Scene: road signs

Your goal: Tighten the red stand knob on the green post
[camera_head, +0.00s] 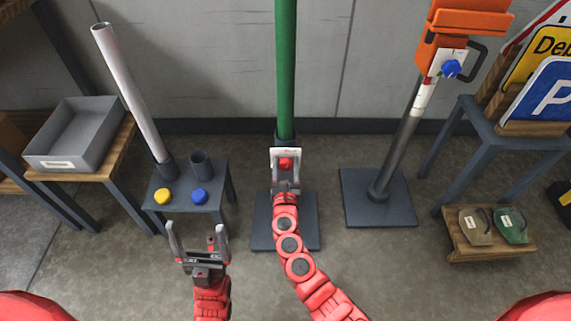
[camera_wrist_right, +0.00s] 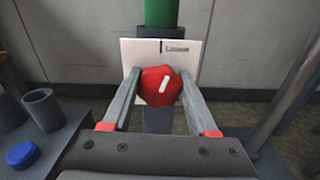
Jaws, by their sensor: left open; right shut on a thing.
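The red knob (camera_head: 285,164) sits on a white plate (camera_wrist_right: 197,52) at the foot of the green post (camera_head: 286,70). In the right wrist view the red knob (camera_wrist_right: 160,85) carries a white mark that is slightly tilted. The plate has a dark line near its top and a small label. My right gripper (camera_wrist_right: 159,88) is shut on the knob, one finger at each side. The green post (camera_wrist_right: 161,12) stands upright above the plate. My left gripper (camera_head: 199,238) is open and empty, in front of the small grey table.
A small grey table (camera_head: 182,212) holds a yellow knob (camera_head: 163,196), a blue knob (camera_head: 200,195) and a leaning grey pole (camera_head: 130,85). An orange device (camera_head: 447,50) on a tilted pole stands right. A grey tray (camera_head: 75,134) is at left. Signs stand far right.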

